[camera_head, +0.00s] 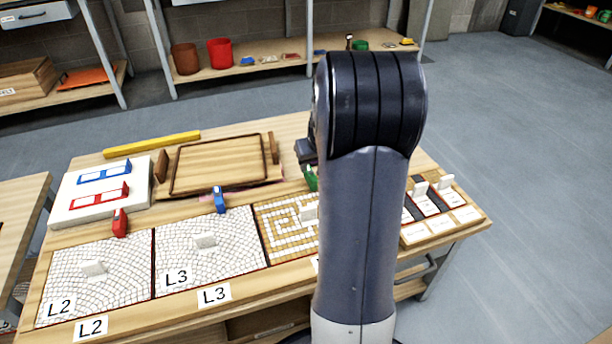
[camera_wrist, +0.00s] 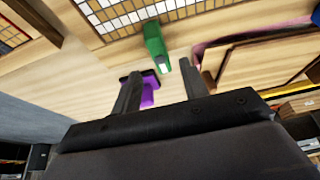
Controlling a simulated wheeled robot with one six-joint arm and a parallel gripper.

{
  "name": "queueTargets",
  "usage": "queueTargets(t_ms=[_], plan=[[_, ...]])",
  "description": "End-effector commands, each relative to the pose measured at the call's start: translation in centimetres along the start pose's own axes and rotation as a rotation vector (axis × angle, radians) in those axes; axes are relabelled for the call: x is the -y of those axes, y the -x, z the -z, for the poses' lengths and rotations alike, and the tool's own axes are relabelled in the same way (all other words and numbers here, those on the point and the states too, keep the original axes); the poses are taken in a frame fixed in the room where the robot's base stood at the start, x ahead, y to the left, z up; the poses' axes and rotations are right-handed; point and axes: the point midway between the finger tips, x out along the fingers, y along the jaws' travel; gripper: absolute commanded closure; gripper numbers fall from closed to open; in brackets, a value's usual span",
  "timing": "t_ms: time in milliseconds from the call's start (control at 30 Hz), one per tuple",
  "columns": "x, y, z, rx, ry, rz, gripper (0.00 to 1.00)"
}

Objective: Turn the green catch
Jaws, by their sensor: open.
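The green catch (camera_head: 311,178) stands at the back edge of the tan-and-white mosaic panel (camera_head: 280,237) in the head view, partly hidden by my arm. In the wrist view the green catch (camera_wrist: 155,44) lies just ahead of the fingertips, roughly in line with the gap between them, and its near end is pale. My gripper (camera_wrist: 163,76) is open with nothing between its fingers that I can see held. A purple catch (camera_wrist: 150,88) shows below, beside and partly behind the left finger. My arm hides most of the gripper in the head view.
A red catch (camera_head: 120,222) and a blue catch (camera_head: 219,199) stand behind the L2 and L3 panels. A wooden tray (camera_head: 222,135) lies behind; it also shows close to the right finger in the wrist view (camera_wrist: 250,68). A yellow bar (camera_head: 150,145) lies at the back.

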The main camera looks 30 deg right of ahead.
Motion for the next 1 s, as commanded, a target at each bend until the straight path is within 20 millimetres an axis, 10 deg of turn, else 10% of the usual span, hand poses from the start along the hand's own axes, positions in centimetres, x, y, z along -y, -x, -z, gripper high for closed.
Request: queueTargets(t_ms=[367, 767, 1000], plan=[[0.1, -6.1, -0.1, 0.002, 0.000, 0.001, 0.58], [0.1, -6.6, -0.1, 0.001, 0.000, 0.000, 0.59], [0.1, -6.6, -0.1, 0.001, 0.000, 0.000, 0.79]])
